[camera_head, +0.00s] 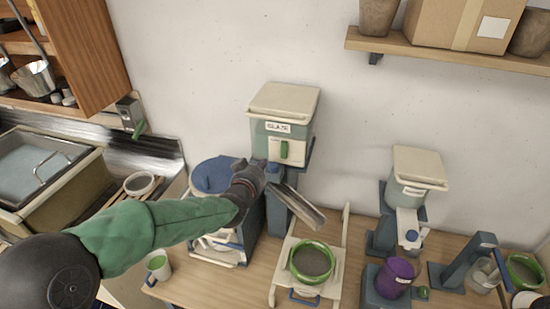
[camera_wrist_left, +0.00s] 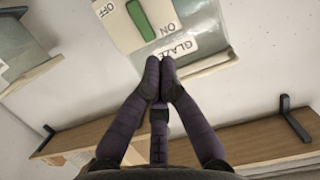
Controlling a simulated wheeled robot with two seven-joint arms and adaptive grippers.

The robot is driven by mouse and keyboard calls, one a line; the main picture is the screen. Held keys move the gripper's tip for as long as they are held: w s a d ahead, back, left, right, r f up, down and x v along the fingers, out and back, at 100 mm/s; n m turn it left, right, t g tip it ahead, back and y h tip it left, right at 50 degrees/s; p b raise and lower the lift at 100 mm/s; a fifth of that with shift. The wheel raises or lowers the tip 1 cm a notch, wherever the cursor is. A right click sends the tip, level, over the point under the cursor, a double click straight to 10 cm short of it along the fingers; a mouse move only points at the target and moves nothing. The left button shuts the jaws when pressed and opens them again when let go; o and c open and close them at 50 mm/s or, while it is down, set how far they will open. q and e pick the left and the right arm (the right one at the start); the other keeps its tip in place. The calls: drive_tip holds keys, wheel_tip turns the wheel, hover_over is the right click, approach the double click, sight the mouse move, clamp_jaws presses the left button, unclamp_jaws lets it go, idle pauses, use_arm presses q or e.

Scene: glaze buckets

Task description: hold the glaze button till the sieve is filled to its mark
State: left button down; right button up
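The glaze dispenser (camera_head: 270,134) is a lidded bucket labelled GLAZE on a blue stand. Its green button (camera_head: 284,149) sits on a cream plate, which the left wrist view shows with OFF and ON printed beside the green button (camera_wrist_left: 141,19). My left gripper (camera_head: 262,170) is just left of and below the plate. In the left wrist view its dark fingertips (camera_wrist_left: 160,64) are together by the GLAZE label, with nothing seen between them; contact with the panel cannot be told. The green-rimmed sieve (camera_head: 311,243) rests below on a cream frame, grey inside. I cannot make out its mark.
A metal chute (camera_head: 299,208) slopes from the dispenser toward the sieve. A second dispenser (camera_head: 417,180), a purple pot (camera_head: 395,277) and another green-rimmed bowl (camera_head: 507,268) stand at right. A mug (camera_head: 159,266) is under my left arm. A shelf (camera_head: 450,50) is above.

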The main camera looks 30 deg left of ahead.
idle(0.3)
use_arm(q)
drive_tip(key=p, duration=0.2)
hover_over(274, 167)
drive_tip(key=f, duration=0.2)
drive_tip(key=shift+s+a+f, duration=0.3)
drive_tip(key=shift+s+a, duration=0.05)
drive_tip(key=shift+s, duration=0.05)
wheel_tip(274, 167, down, 2)
drive_tip(key=shift+s+f, duration=0.1)
drive_tip(key=shift+f, duration=0.85)
drive_tip(key=shift+f, duration=0.1)
